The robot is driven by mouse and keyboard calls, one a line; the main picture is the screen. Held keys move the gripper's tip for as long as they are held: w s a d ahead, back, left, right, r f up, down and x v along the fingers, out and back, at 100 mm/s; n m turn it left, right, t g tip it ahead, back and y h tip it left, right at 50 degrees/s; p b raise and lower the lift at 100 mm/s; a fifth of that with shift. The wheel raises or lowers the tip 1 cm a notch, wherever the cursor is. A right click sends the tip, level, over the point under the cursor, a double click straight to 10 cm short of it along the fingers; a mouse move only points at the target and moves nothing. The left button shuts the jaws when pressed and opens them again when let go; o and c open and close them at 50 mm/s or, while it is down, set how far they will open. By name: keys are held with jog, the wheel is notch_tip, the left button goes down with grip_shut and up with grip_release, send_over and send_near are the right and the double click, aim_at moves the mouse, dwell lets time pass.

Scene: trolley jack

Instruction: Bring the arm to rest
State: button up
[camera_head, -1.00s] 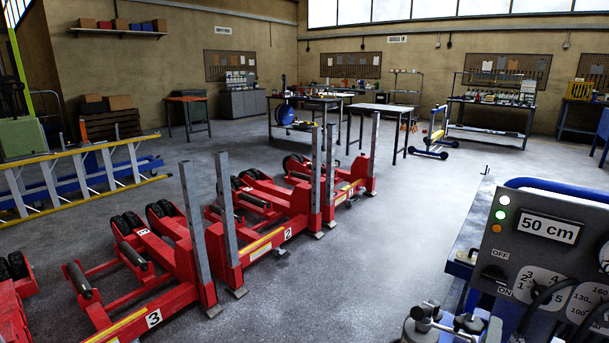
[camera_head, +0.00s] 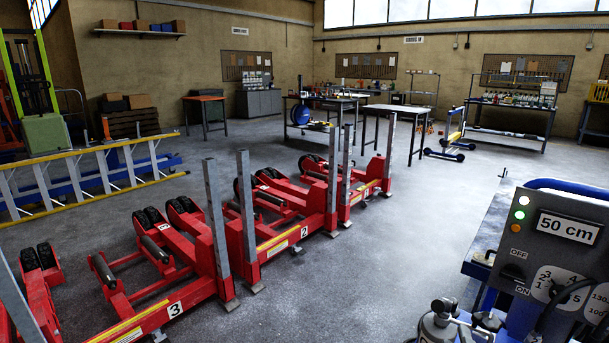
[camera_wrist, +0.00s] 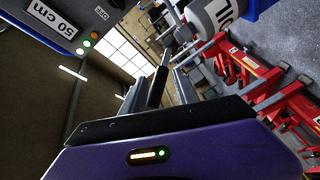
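In the wrist view, the purple body of my gripper (camera_wrist: 158,85) fills the bottom, with a black bar across it and a small lit strip with a green light. A dark upright piece rises from the bar. The head view does not clearly show my gripper. The grey control box (camera_head: 560,250) reads "50 cm" and stands at the right of the head view. It also shows at the upper left of the wrist view (camera_wrist: 85,30). Red numbered jack units (camera_head: 190,300) stand in a row on the floor.
A yellow-edged ladder (camera_head: 85,180) lies along the left. Workbenches (camera_head: 390,112) and a blue wheeled stand (camera_head: 445,153) are at the back. A grey lettered cylinder (camera_wrist: 222,18) is close in the wrist view. The floor (camera_head: 400,220) between jacks and control box is clear.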

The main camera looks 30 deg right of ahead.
jog(key=s+a+r+t+y+p, duration=0.1)
jog(key=s+a+t+y, duration=0.2)
jog(key=a, duration=0.5)
jog(key=s+a+r+t+y+p, duration=0.1)
jog(key=s+a+y+p, duration=0.15)
jog(key=a+y, duration=0.4)
jog(key=s+a+r+m+g+y+p, duration=0.1)
jog(key=s+a+r+m+p, duration=0.1)
jog(key=s+a, duration=0.4)
jog(key=s+a+r+m+g+y+p, duration=0.1)
jog(key=s+a, duration=0.5)
jog(key=s, duration=0.6)
notch_tip(320, 180, up, 2)
jog(key=shift+a+r+m+p, duration=0.25)
jog(key=shift+a+m+p, duration=0.2)
jog(key=shift+m, duration=0.35)
jog(key=shift+d+y, duration=0.1)
jog(key=shift+y, duration=0.15)
